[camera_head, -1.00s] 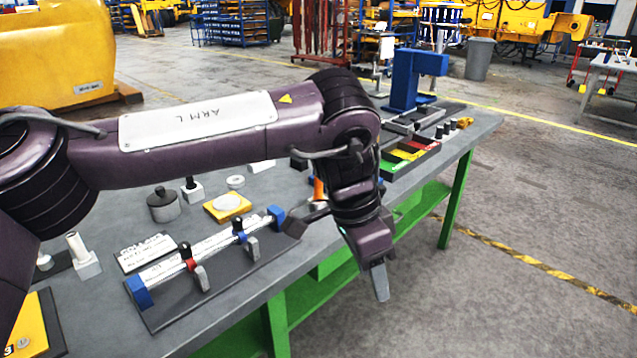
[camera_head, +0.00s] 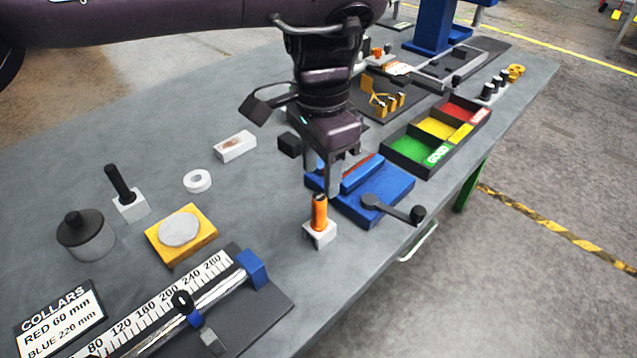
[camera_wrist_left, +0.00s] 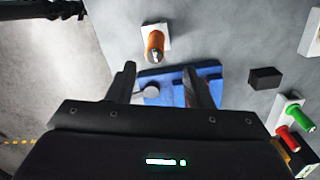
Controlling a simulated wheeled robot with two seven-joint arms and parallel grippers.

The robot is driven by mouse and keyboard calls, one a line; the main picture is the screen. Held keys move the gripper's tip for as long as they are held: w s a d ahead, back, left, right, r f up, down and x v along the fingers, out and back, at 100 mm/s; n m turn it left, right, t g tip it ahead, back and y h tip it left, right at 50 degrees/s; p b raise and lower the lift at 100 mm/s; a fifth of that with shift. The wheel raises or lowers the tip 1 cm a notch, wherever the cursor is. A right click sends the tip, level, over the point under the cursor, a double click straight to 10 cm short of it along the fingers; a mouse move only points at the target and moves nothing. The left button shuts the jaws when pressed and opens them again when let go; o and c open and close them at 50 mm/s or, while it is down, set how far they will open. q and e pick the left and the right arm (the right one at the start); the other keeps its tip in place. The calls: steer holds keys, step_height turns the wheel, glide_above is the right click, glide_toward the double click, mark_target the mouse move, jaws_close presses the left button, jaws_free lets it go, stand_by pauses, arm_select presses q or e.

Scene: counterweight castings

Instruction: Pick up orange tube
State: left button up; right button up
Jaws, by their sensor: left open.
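The orange tube (camera_head: 319,213) stands upright in a small white block (camera_head: 320,236) on the grey bench, in front of a blue vise-like fixture (camera_head: 385,198). In the left wrist view the orange tube (camera_wrist_left: 155,43) and its white block show ahead of the fingers, beyond their tips. My left gripper (camera_head: 322,185) points down just above and behind the tube in the head view. Its fingers are apart and empty; they also show in the left wrist view (camera_wrist_left: 160,82), over the blue fixture. My right gripper is in neither view.
A yellow pad with a white disc (camera_head: 180,230), a white ring (camera_head: 197,181) and a ruler fixture (camera_head: 170,310) lie left of the tube. A sorting tray (camera_head: 398,163) with green, yellow and red compartments stands right. A dark cube (camera_head: 289,145) sits near the gripper.

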mark_target(320, 196)
arm_select(q)
steer(key=shift+s+f, duration=0.8)
steer(key=shift+f, duration=0.05)
step_height(320, 196, down, 2)
steer(key=shift+w+f, duration=0.1)
steer(key=shift+w+a+f+p, duration=0.1)
steer(key=shift+w+f+p, duration=0.1)
steer(key=shift+f, duration=0.45)
steer(key=shift+w+f+p, duration=0.1)
steer(key=shift+f+p, duration=0.05)
steer(key=shift+f, duration=0.45)
steer(key=shift+s+f, duration=0.1)
steer(key=shift+f, duration=0.25)
steer(key=c, duration=1)
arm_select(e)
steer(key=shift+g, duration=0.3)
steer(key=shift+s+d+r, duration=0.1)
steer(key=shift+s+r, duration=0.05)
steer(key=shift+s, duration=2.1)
